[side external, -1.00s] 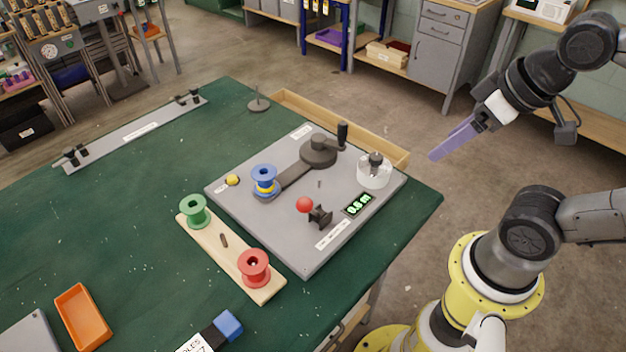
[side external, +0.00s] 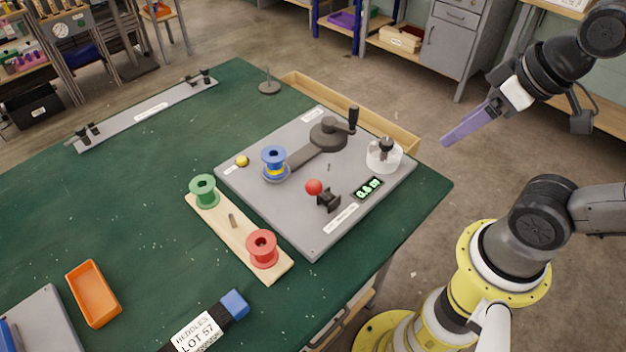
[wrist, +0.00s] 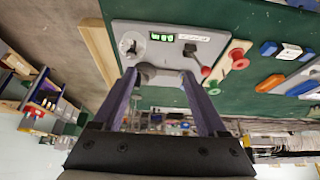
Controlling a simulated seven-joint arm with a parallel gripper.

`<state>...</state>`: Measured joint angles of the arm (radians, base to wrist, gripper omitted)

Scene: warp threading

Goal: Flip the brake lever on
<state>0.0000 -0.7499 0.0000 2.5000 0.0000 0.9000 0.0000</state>
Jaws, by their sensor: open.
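The brake lever has a red ball knob (side external: 313,187) on a short arm and a black base (side external: 328,201). It stands on the grey panel (side external: 312,238), with the knob tilted to the left of the base in the side view. The red knob (wrist: 206,71) and black base (wrist: 190,50) also show in the wrist view. My gripper (side external: 446,141), with long purple fingers, hangs in the air beyond the panel's right edge, well apart from the lever. In the wrist view my gripper (wrist: 160,74) has its fingers spread, with nothing between them.
Green (side external: 204,191) and red (side external: 262,248) spools stand on a wooden strip. The space above the lever looks clear.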

